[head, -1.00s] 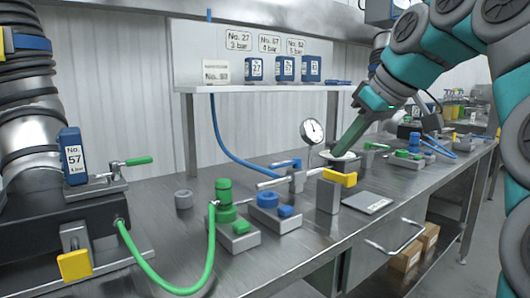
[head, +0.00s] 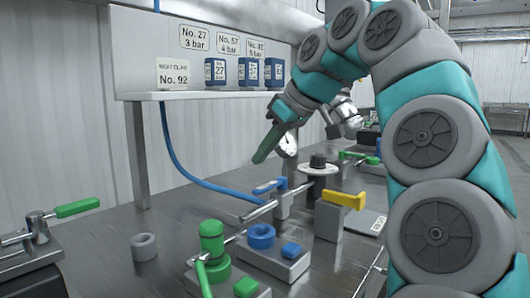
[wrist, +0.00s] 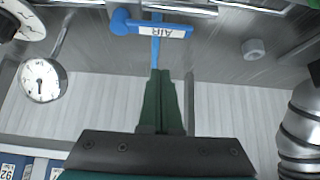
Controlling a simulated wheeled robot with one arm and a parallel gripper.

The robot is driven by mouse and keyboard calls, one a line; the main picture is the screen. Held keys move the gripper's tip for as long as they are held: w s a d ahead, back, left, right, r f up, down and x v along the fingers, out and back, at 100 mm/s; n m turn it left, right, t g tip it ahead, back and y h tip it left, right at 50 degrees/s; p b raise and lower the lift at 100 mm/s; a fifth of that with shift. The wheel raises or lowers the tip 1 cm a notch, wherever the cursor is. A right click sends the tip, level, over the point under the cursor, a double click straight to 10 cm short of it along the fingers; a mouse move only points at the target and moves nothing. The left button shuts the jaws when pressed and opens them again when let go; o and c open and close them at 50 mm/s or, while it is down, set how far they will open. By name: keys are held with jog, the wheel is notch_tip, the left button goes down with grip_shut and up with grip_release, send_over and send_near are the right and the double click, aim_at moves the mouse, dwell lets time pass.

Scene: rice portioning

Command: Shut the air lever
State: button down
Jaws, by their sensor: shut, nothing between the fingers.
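The air lever (head: 268,187) is a blue handle on a grey valve block on the bench. In the wrist view the blue lever (wrist: 158,29) lies across the top middle, its white AIR label upside down. It runs roughly along the silver pipe there. My gripper (head: 259,158) is shut and empty, its dark green fingers pointing down and left above and behind the lever. In the wrist view my gripper (wrist: 160,74) has its tips just below the lever, apparently apart from it.
A yellow lever (head: 343,200) stands right of the air lever. A green valve (head: 212,243) and blue knobs (head: 261,236) are in front. A pressure gauge (wrist: 42,80) is at left in the wrist view. A blue hose (head: 190,165) hangs behind. A shelf (head: 170,96) holds numbered blue blocks.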

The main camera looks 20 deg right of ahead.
aim_at(271, 186)
jog(key=shift+f, duration=2.55)
